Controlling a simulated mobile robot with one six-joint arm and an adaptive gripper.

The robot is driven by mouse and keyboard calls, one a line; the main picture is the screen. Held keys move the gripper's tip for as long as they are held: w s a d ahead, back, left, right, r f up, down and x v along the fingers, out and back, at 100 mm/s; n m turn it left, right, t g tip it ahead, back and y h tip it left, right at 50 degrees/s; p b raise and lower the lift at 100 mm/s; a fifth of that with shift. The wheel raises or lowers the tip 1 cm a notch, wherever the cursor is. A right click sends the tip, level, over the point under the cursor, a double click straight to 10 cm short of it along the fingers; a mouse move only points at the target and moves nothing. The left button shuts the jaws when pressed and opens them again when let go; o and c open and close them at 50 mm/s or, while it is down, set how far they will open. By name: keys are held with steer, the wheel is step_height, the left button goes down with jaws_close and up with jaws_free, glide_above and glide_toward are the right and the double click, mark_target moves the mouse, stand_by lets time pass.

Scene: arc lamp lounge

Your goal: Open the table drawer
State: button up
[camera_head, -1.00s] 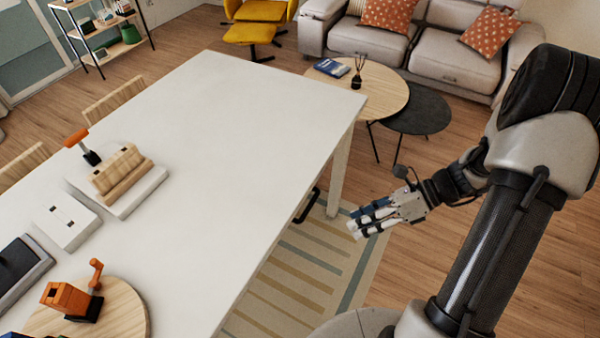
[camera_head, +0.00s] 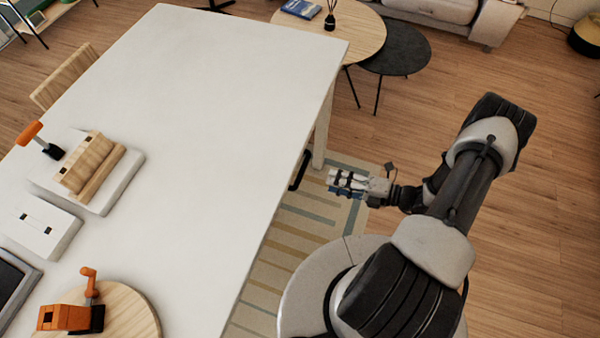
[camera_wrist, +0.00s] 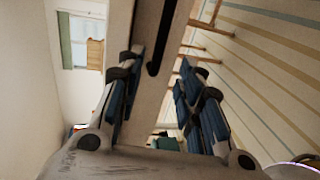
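The white table (camera_head: 215,110) fills the left and middle of the head view. A dark drawer handle (camera_head: 300,170) shows at its right side, below the tabletop edge; most of the drawer front is hidden there. My gripper (camera_head: 331,180) is just right of the handle, pointing at it, with a small gap in this view. In the wrist view the dark handle bar (camera_wrist: 162,38) runs lengthwise along a pale drawer front (camera_wrist: 178,55). My gripper (camera_wrist: 160,85) is open and empty there, with its blue-padded fingers spread to either side of the handle's line. I cannot tell any contact.
A table leg (camera_head: 321,130) stands just beyond the handle. A striped rug (camera_head: 285,235) lies below. On the table are a wooden block on a white base (camera_head: 95,175) and a round board (camera_head: 135,310) with an orange-handled device. Round side tables (camera_head: 400,50) stand behind.

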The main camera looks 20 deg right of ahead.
mark_target(300, 173)
steer(key=b+x, duration=0.1)
steer(key=x, duration=1.1)
steer(key=shift+w+a, duration=0.15)
steer(key=shift+a, duration=0.05)
steer(key=shift+c, duration=0.6)
jaws_close()
